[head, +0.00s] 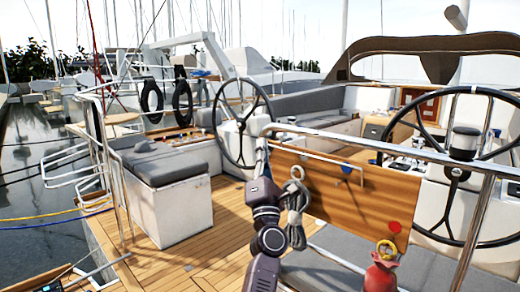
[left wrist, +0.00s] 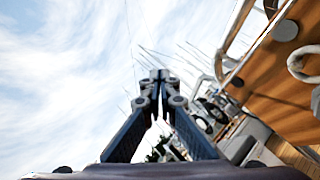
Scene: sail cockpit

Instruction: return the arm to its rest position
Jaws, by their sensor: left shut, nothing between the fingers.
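My left arm (head: 266,215) rises upright from the bottom edge of the head view, just left of the wooden panel. Its upper end is thin and hard to make out in front of the rail. In the left wrist view my left gripper (left wrist: 159,76) is shut and empty. Its dark fingers meet at the tips and point up toward the sky, with nothing touching them. My right gripper is in neither view.
The wooden panel (head: 345,190) stands close to the right of my arm, with a rope coil (head: 296,215) hanging on it. A red bag (head: 381,276) hangs lower right. Steering wheels (head: 241,122) stand beyond.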

